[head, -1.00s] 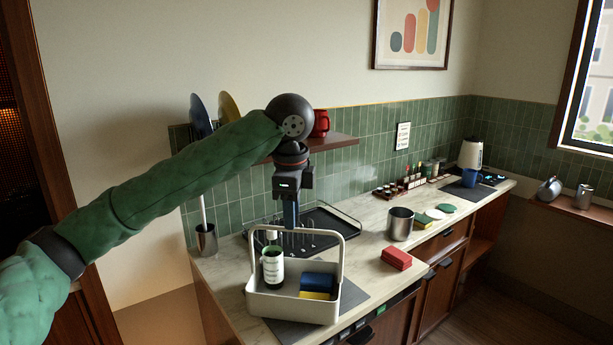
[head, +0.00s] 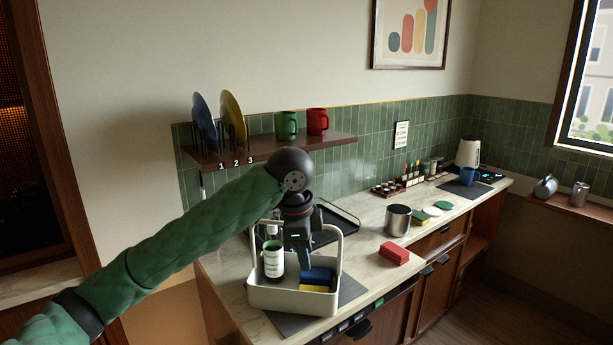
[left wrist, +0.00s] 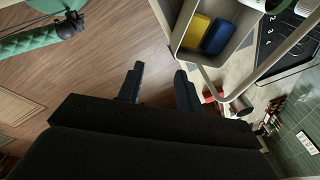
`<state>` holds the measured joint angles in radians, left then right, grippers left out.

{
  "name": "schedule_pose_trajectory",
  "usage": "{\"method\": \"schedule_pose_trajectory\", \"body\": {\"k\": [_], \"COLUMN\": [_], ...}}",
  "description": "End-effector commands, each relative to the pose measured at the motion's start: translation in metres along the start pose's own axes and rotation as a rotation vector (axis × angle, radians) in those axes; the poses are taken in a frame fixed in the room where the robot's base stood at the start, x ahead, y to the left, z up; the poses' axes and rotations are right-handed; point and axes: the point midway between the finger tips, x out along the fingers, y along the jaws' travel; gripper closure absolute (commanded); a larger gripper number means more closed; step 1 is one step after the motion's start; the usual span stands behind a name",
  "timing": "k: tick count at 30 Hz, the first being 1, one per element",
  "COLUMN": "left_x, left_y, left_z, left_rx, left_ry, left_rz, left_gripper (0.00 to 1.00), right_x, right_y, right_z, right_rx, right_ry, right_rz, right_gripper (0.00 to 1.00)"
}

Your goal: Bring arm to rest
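My left gripper (head: 302,258) hangs low at the light grey caddy (head: 290,302), between its handle posts in the head view. Whether it is behind or above the caddy I cannot tell. In the left wrist view its two fingers (left wrist: 159,88) are apart with nothing between them. The caddy, also at the top of the left wrist view (left wrist: 184,52), holds a labelled bottle (head: 273,263) and blue (head: 319,275) and yellow pieces. My right gripper is not in view.
The shelf (head: 262,147) carries plates, a green mug (head: 286,125) and a red mug (head: 317,121). A red block stack (head: 394,254), a metal pot (head: 398,220) and a kettle (head: 468,152) stand on the counter (head: 232,283). Floor is open in front.

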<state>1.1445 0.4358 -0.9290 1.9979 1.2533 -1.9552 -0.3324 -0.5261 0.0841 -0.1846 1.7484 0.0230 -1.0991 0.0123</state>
Motion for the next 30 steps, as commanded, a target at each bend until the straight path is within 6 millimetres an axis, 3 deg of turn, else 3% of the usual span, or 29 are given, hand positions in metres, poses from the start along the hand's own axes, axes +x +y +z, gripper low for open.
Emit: {"method": "schedule_pose_trajectory", "body": {"k": [3, 16, 30], "left_x": [0.028, 0.107, 0.181], "left_y": [0.012, 0.051, 0.101], "left_z": [-0.005, -0.009, 0.009], "left_rx": [-0.032, -0.203, -0.459], "left_ry": [0.047, 0.196, 0.313], "left_rz": [0.000, -0.021, -0.042], "left_gripper": [0.64, 0.64, 0.64], "right_x": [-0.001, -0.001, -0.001], "right_y": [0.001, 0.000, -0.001], "right_z": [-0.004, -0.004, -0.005], "right_rx": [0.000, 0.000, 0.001], "right_ry": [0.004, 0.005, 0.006], "right_rz": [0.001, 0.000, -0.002], "right_gripper": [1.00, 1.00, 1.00]}}
